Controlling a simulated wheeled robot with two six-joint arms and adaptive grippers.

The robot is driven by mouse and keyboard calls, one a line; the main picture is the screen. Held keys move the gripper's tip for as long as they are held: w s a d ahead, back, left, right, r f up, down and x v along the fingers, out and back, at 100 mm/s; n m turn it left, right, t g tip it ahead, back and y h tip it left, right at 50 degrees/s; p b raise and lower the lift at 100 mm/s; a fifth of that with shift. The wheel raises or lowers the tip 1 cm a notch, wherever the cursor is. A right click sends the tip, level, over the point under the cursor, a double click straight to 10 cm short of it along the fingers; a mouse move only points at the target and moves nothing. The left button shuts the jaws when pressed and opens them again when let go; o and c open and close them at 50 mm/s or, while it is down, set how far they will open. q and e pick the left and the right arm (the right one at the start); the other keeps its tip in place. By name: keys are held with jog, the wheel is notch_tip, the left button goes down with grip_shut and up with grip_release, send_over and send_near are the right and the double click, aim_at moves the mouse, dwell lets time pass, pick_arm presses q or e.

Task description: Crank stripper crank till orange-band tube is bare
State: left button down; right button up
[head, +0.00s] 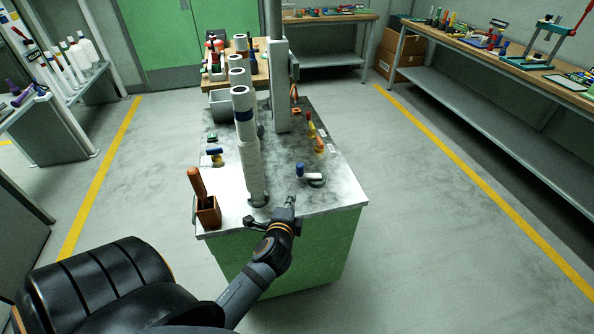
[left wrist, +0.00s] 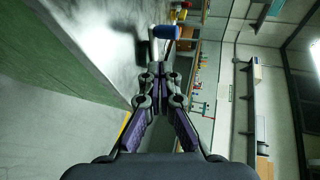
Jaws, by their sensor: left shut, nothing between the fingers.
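My left gripper (head: 290,203) is at the near edge of the metal-topped cabinet, fingers shut and empty. In the left wrist view its closed fingertips (left wrist: 157,68) point at a crank with a blue grip (left wrist: 165,32), apart from it. That crank (head: 312,177), a pale arm on a dark round base, is just beyond the gripper in the head view. A second blue-gripped crank (head: 215,153) is at the left of the top. I cannot make out an orange band. My right gripper is out of view.
A brown box (head: 208,214) with a wooden handle stands at the near left corner of the cabinet top (head: 340,190). Red and yellow-orange handles (head: 319,145) lie along the right side. A grey post (head: 282,85) rises behind. Open floor lies to the right.

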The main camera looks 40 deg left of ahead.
pick_arm(q)
jog(key=w+a, duration=0.1)
send_near(299, 172)
jog(key=shift+w+a+f+p, duration=0.35)
jog(key=shift+w+a+f, duration=0.05)
jog(key=shift+w+f, duration=0.4)
jog(key=w, duration=0.1)
jog(key=w+a, duration=0.1)
jog(key=w, duration=0.1)
jog(key=shift+w+a+p, duration=0.15)
jog(key=shift+a+p, duration=0.15)
jog(key=shift+w+a+f, duration=0.1)
jog(key=shift+w+a, duration=0.1)
jog(key=shift+w, duration=0.15)
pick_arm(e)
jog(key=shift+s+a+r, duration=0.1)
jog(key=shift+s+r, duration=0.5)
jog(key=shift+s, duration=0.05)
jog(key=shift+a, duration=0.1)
